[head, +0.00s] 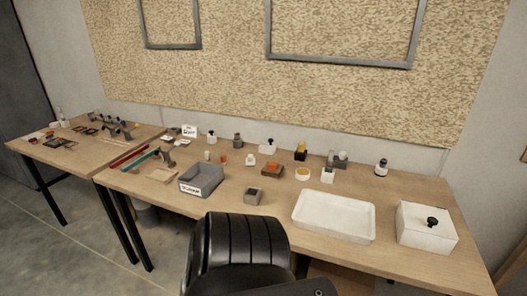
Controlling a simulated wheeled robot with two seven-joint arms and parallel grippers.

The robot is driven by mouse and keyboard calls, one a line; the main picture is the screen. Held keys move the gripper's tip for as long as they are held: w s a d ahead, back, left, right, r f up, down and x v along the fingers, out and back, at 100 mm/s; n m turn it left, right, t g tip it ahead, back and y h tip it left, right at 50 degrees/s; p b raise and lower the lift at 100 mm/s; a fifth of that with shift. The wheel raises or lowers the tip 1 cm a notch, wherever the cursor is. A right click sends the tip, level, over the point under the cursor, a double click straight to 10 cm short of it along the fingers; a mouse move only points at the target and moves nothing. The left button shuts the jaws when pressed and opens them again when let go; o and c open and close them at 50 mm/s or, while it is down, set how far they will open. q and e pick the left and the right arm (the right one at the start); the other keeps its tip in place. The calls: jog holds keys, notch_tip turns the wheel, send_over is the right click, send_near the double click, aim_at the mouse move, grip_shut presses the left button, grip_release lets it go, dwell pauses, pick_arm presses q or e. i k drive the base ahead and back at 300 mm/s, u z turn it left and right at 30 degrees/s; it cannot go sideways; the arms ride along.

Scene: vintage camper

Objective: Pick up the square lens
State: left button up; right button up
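I cannot clearly make out a square lens at this size. A small grey, square-sided block (254,195) with a darker top stands alone near the front middle of the wooden table. I cannot tell whether it is the lens. Several small square dark pieces (86,130) lie on the left table, too small to identify. Neither of my grippers is in view.
The wooden table (400,268) also bears a labelled grey bin (201,178), a white tray (334,216), a white box with a black knob (426,226) and several small bottles along the back. A black chair (240,252) stands at the front edge.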

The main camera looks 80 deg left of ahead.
aim_at(272, 166)
jog(key=u, duration=0.75)
jog(key=i, duration=0.8)
jog(key=u, duration=0.9)
jog(key=i, duration=0.2)
jog(key=u, duration=0.2)
